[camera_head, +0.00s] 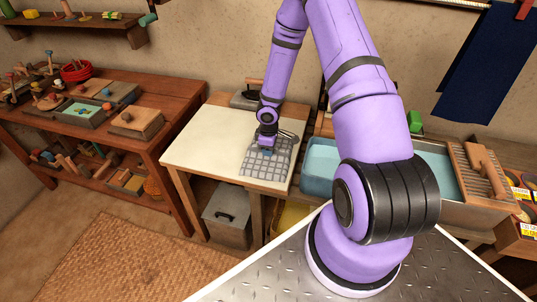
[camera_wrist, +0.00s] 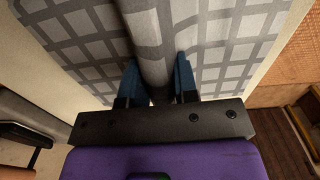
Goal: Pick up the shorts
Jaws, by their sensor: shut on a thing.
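The shorts, a grey checked cloth (camera_head: 262,166), lie on the right part of the pale-topped table (camera_head: 200,140). In the wrist view the checked cloth (camera_wrist: 85,40) fills most of the upper picture. My gripper (camera_head: 266,150) is over the cloth, pointing down. In the wrist view its two blue fingers (camera_wrist: 158,82) are shut on a raised fold of the cloth between them. The rest of the cloth still looks spread on the table. The fingertips are partly hidden by the cloth.
A dark lidded object with a wooden handle (camera_head: 250,97) stands at the table's back. A blue-water basin (camera_head: 322,160) is to the right. A wooden shelf table with toys (camera_head: 105,120) is to the left. A grey box (camera_head: 228,215) is below.

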